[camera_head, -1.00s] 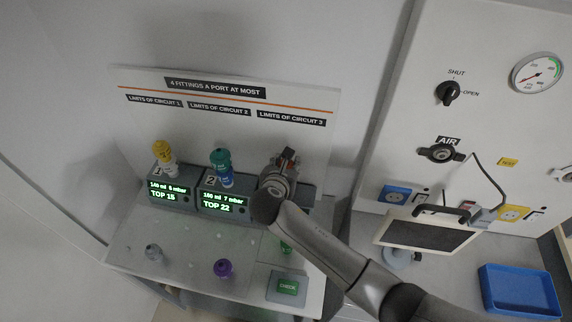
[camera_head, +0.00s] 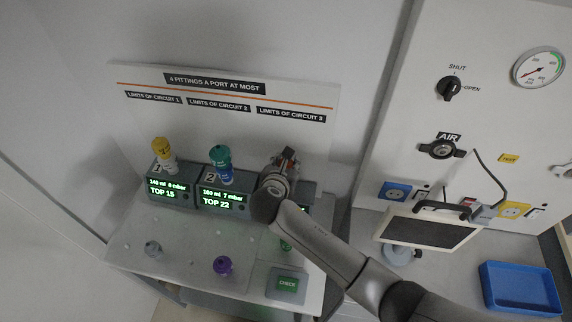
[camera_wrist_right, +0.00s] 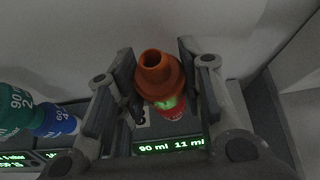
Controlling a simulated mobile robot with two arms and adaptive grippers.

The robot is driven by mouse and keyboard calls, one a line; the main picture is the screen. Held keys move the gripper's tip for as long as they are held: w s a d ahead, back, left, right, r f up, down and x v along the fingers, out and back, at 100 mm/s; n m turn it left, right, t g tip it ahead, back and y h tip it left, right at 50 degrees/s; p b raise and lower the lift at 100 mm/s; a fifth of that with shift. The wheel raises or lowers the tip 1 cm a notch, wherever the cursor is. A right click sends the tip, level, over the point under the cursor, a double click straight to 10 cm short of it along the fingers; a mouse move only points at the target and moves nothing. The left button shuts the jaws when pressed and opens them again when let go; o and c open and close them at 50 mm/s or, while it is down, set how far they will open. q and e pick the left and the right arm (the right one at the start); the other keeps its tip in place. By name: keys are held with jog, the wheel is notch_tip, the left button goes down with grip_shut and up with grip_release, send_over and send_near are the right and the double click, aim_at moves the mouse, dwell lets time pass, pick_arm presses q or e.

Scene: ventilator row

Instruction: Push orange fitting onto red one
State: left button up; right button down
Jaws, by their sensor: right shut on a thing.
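The orange fitting (camera_wrist_right: 160,75) is a hollow stepped cone with its open end up, between the fingers of my right gripper (camera_wrist_right: 160,85) in the right wrist view. The gripper is shut on it. The red fitting (camera_wrist_right: 172,115) shows just below the orange one, over the third unit, whose screen reads 90 ml, 11 ml. The orange fitting is in line above the red one; how deep it sits on it is hidden. In the head view my right gripper (camera_head: 285,160) covers the third port and both fittings. My left gripper is not in view.
A yellow fitting stack (camera_head: 163,152) stands on unit 1, and a teal-on-blue stack (camera_head: 222,163) on unit 2, left of my gripper.

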jog(key=shift+s+f, duration=0.15)
jog(key=shift+f, duration=0.15)
jog(key=c, duration=1.4)
grip_release()
jog(key=o, duration=0.5)
jog(key=shift+r, duration=0.15)
jog(key=shift+r, duration=0.1)
jog(key=v, duration=1.1)
jog(key=shift+s+r, duration=0.15)
jog(key=shift+s, duration=0.15)
jog(key=shift+a, duration=0.1)
